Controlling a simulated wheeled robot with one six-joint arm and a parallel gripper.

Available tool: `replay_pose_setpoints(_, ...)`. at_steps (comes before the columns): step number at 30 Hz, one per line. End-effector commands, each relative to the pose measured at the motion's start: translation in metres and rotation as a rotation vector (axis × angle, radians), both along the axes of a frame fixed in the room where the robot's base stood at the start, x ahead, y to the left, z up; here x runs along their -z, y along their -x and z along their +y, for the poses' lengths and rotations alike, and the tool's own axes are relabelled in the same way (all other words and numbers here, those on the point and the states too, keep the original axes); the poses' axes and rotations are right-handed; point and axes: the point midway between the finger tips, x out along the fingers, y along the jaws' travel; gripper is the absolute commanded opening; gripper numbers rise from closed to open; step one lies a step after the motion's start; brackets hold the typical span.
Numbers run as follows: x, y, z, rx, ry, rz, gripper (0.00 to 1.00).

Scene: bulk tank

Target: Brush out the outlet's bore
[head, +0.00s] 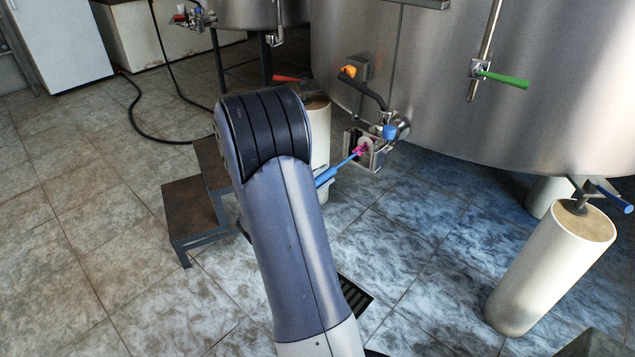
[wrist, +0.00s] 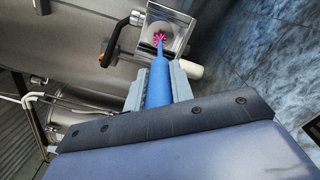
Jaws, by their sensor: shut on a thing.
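A brush with a blue handle (wrist: 159,82) and pink bristles (wrist: 160,37) is in my gripper (wrist: 158,92). The two grey fingers are shut on the handle, one on each side. The bristles point at the pale round outlet (wrist: 153,47), which sits within a square metal frame (wrist: 180,28) low on the tank. In the head view the blue handle (head: 326,176) and pink bristles (head: 361,149) show beside the outlet frame (head: 377,158). The bristles still show at the outlet's face; I cannot tell whether their tip is inside the bore.
The steel tank (head: 440,90) fills the upper right, with a blue-capped valve (head: 389,131) and a black handle (head: 368,93) close by the outlet. A green-handled valve (head: 500,78) is higher up. Brown steps (head: 190,212) stand left of my arm; a pale leg (head: 550,268) stands right.

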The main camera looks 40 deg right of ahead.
Motion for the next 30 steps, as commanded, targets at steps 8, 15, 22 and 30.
replay_pose_setpoints(8,0.0,-0.001,-0.017,0.001,0.0,-0.002,0.0)
replay_pose_setpoints(15,0.0,-0.002,-0.031,0.001,0.001,-0.001,0.0)
replay_pose_setpoints(22,0.0,-0.003,-0.035,-0.001,0.001,-0.001,0.0)
replay_pose_setpoints(30,0.0,-0.003,-0.032,-0.001,0.0,0.0,0.0)
